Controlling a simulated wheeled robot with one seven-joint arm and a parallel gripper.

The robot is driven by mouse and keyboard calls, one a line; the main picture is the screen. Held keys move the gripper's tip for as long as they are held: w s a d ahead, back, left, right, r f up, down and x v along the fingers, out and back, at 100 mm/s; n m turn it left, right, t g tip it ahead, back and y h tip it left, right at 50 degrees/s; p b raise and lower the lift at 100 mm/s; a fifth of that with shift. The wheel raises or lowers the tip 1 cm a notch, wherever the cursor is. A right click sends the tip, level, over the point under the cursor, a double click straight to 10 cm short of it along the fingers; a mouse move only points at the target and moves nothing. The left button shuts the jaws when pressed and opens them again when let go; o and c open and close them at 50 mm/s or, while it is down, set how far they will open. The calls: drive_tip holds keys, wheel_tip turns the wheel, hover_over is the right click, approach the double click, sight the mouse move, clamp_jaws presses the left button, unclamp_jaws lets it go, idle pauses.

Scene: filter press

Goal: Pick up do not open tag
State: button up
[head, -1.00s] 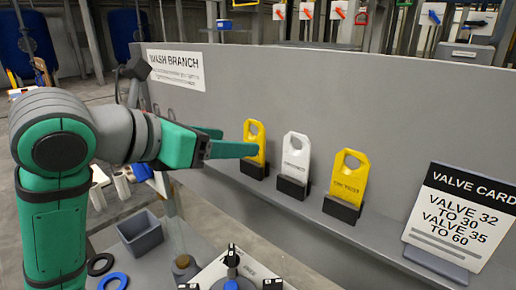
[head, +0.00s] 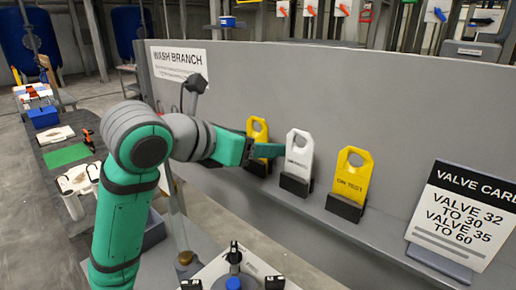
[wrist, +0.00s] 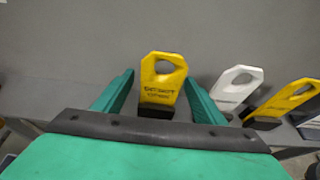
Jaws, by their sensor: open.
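A yellow tag (head: 257,130) with a hole at its top stands upright in a black holder at the left of the row. In the wrist view this yellow tag (wrist: 162,92) shows between the spread fingers; its two lines of dark lettering are too blurred to read surely. My gripper (head: 278,150) is open and empty, and one finger crosses the tag's lower part in the head view. Whether it touches the tag, I cannot tell. A white tag (head: 299,155) stands to the right, its lettering unreadable. Another yellow tag (head: 352,175), reading "ON TEST", stands further right.
The tags stand on a grey ledge (head: 395,240) before a grey panel (head: 380,100). A "VALVE CARD" sign (head: 464,215) stands at the right. A "WASH BRANCH" label (head: 180,62) is on the panel. A side table with a green mat (head: 67,155) is at the left.

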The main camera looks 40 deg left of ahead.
drive_tip(key=c, duration=0.9)
drive_tip(key=shift+s, duration=0.15)
drive_tip(key=shift+c, duration=1.1)
drive_tip(key=shift+r, duration=0.1)
wheel_tip(320, 180, up, 31)
